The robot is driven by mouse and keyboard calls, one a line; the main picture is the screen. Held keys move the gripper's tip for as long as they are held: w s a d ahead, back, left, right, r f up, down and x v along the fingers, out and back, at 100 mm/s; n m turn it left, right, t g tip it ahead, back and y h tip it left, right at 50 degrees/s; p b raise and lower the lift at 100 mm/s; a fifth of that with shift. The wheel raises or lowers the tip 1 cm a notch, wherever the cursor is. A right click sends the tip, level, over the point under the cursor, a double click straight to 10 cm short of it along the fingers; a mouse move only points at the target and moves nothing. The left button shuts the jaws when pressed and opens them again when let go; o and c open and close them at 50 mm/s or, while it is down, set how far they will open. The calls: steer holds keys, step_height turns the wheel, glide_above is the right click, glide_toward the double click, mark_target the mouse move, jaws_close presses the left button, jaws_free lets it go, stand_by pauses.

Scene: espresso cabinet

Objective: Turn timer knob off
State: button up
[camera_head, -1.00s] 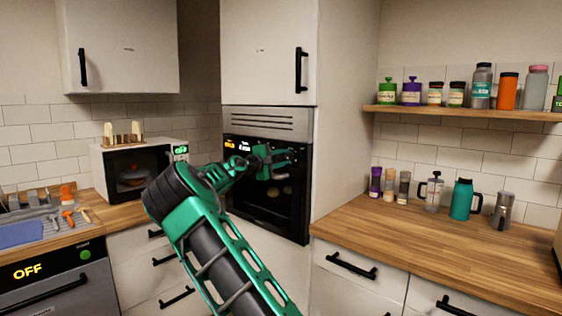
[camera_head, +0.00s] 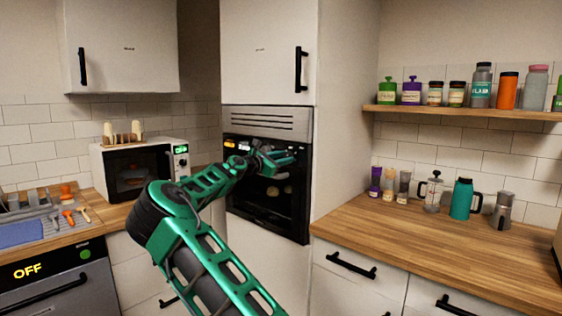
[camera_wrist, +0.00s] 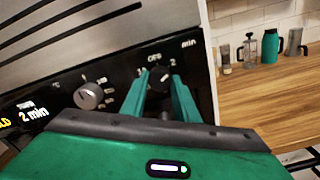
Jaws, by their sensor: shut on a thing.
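The built-in oven (camera_head: 262,213) stands in the tall white cabinet. In the wrist view, the timer knob (camera_wrist: 158,75) is on its panel, under the OFF mark and beside the MIN label. The knob is dark with a light pointer line, which leans up and right, toward the 2. My gripper (camera_wrist: 162,84) has its two green fingers on either side of this knob and is shut on it. The fingers hide part of the knob. In the head view, my gripper (camera_head: 283,160) is at the oven front and the knob cannot be made out.
A second, silvery knob (camera_wrist: 90,96) with a °C mark sits left of the timer knob. The display (camera_wrist: 33,115) reads 2 min. A microwave (camera_head: 135,170) stands left of the oven. The wooden counter (camera_head: 430,247) to the right has free room in front.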

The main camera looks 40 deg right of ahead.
steer(key=n, duration=1.2)
steer(key=shift+w+a+f, duration=0.2)
steer(key=shift+f, duration=0.1)
stand_by(0.3)
steer(key=o, duration=1.1)
steer(key=shift+c, duration=0.2)
steer(key=s+a, duration=0.1)
steer(key=a, duration=0.9)
steer(key=shift+a, duration=0.3)
